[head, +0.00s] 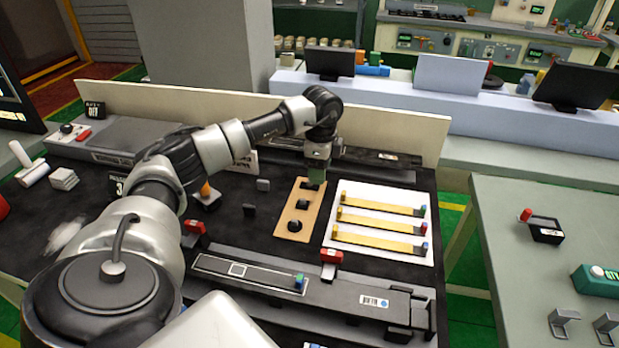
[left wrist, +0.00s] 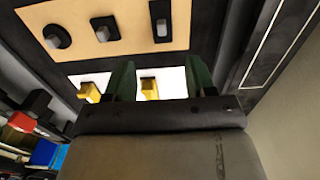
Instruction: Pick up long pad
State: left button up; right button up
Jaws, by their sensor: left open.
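A tan board (head: 292,222) lies on the dark table and carries three black pads with grey grips. In the left wrist view, the round pad (left wrist: 57,36) is at left, the square pad (left wrist: 104,27) in the middle and the long pad (left wrist: 160,24) at right. In the head view, the long pad (head: 307,186) is at the board's far end, partly hidden by my left gripper (head: 316,176). That gripper's green fingers also show in the left wrist view (left wrist: 160,82), apart and empty. They appear above the board's far end, near the long pad. My right gripper is out of view.
A white panel (head: 350,197) with three yellow strips lies right of the board. A dark rail with red clamps (head: 328,256) runs in front. A low cream wall (head: 395,125) closes the back.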

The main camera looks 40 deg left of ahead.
aim_at(318, 187)
pick_arm(q)
jog(key=f, duration=0.4)
jog(key=shift+w+a+f+p, duration=0.1)
jog(key=shift+a+f+p, duration=0.2)
jog(key=shift+f+p, duration=0.05)
jog(key=c, duration=0.9)
